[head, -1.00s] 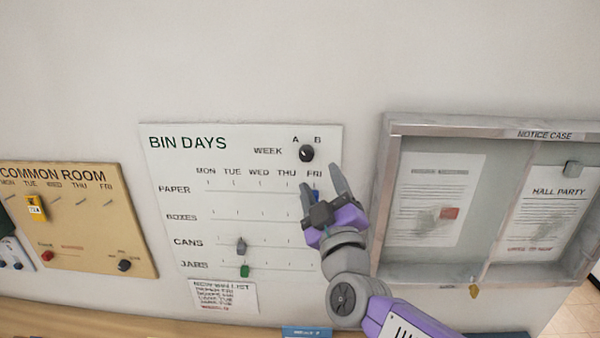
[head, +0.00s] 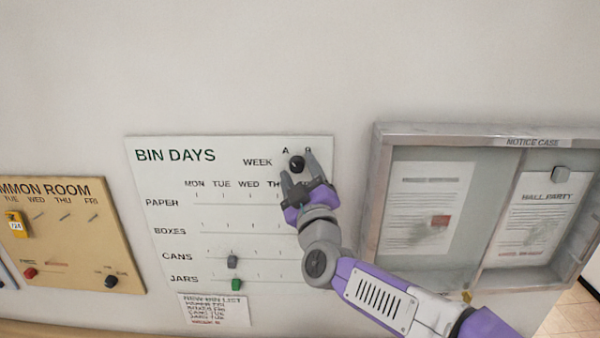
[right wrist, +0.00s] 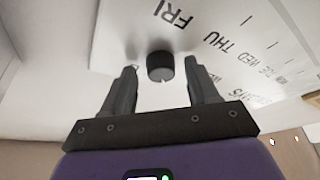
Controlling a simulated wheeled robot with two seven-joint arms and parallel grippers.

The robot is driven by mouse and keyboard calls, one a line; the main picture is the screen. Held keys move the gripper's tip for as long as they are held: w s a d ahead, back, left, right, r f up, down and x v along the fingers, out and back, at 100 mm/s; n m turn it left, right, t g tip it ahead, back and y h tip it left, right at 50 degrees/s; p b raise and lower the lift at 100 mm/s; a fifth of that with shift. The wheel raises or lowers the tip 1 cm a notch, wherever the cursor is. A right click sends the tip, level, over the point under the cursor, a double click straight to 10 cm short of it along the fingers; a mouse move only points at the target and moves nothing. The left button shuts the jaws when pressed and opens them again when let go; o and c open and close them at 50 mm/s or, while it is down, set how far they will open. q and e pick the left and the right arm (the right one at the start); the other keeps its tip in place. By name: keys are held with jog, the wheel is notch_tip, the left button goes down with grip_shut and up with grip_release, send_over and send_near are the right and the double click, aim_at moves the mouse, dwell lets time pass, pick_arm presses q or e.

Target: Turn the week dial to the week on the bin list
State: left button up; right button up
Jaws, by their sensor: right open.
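The black week dial (head: 297,163) sits at the top right of the white BIN DAYS board (head: 175,175), below the letters A and B. My right gripper (head: 296,177) is open just below the dial in the head view. In the right wrist view the dial (right wrist: 160,66) lies ahead, between the lines of the two open fingers (right wrist: 160,80), with no finger visibly touching it. A small pale mark shows on its edge. The bin list (head: 214,309) hangs under the board; its text is too small to read surely. My left gripper is not in view.
A grey sliding peg (head: 233,261) and a green one (head: 236,284) sit on the CANS and JARS rows. The glass-fronted notice case (head: 384,190) stands out from the wall to the right. A tan COMMON ROOM board (head: 80,245) hangs left. The wall above is clear.

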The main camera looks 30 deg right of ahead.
jog(key=shift+w+f, duration=0.1)
jog(key=c, duration=1)
jog(key=m+b, duration=0.1)
jog(key=m+h+b, duration=0.2)
jog(key=m, duration=0.1)
jog(key=shift+a+f, duration=0.15)
jog(key=shift+f, duration=0.1)
jog(key=m+h+b, duration=0.1)
jog(key=m, duration=0.1)
jog(key=m+h+b, duration=0.1)
jog(key=m, duration=0.2)
jog(key=shift+w+a+g+h, duration=0.15)
jog(key=shift+g+h, duration=0.15)
jog(key=shift+g, duration=0.1)
jog(key=m+g+h, duration=0.1)
jog(key=m, duration=0.2)
jog(key=m+g+h+b, duration=0.1)
jog(key=m, duration=0.3)
jog(key=shift+w+a+h+b, duration=0.1)
jog(key=shift+a+h+b, duration=0.05)
jog(key=shift+h+b, duration=0.2)
jog(key=shift+a+r+m+g+h+b, duration=0.15)
jog(key=shift+m+g+h, duration=0.45)
jog(key=shift+m, duration=1.05)
jog(key=shift+d+r+m+g+h+b, duration=0.15)
jog(key=shift+m+g+h, duration=0.2)
jog(key=shift+m+g, duration=0.9)
jog(key=shift+a+f+m+t, duration=0.1)
jog(key=shift+m+t, duration=0.35)
jog(key=shift+m, duration=0.15)
